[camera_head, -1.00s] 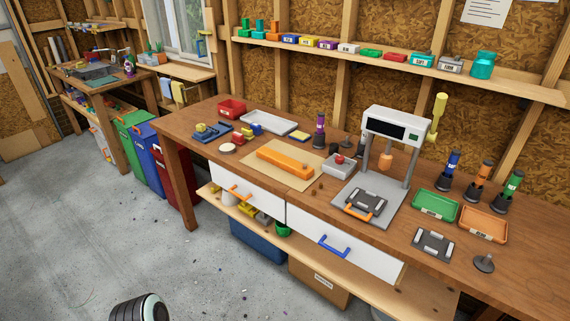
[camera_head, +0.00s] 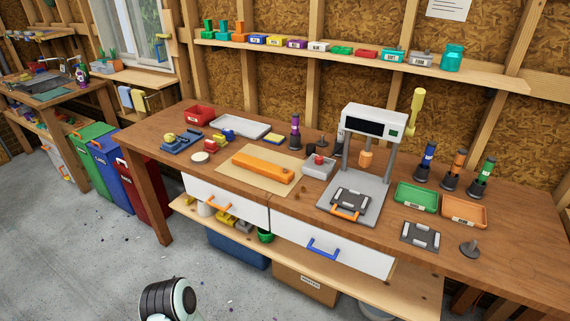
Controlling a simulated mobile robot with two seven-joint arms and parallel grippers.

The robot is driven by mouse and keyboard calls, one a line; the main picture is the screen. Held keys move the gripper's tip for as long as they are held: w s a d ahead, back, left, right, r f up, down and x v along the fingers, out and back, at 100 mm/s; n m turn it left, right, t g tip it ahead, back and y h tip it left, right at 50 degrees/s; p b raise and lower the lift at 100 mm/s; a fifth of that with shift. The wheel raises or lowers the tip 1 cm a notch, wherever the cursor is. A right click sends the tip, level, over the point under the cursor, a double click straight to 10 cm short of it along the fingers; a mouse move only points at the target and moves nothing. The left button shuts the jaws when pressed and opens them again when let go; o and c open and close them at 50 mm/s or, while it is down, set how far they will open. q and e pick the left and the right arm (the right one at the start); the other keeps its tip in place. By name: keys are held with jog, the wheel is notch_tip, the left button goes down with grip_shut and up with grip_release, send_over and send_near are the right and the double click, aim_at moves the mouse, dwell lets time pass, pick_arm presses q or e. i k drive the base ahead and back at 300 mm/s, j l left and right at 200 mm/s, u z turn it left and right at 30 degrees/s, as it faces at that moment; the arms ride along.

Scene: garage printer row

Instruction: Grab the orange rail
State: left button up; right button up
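The orange rail (camera_head: 263,167) is a long orange bar. It lies flat on a tan mat (camera_head: 228,169) on the wooden workbench, left of the press machine. Nothing touches it from above. A rounded black and pale part of my own arm (camera_head: 170,300) shows at the bottom edge, well in front of the bench. Neither gripper's fingers show in this view.
The grey press (camera_head: 375,125) stands right of the rail, with a small grey box with a red button (camera_head: 318,166) between them. A white tray (camera_head: 239,129) lies behind. White drawers (camera_head: 330,244) sit below the bench top. Open floor (camera_head: 90,255) lies in front at left.

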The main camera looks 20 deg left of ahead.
aim_at(273, 171)
jog(key=i+j+z, duration=0.2)
jog(key=j, duration=0.3)
jog(key=j+z, duration=0.2)
jog(key=j, duration=0.35)
jog(key=j+z, duration=0.25)
jog(key=j, duration=1.9)
jog(key=k, duration=0.05)
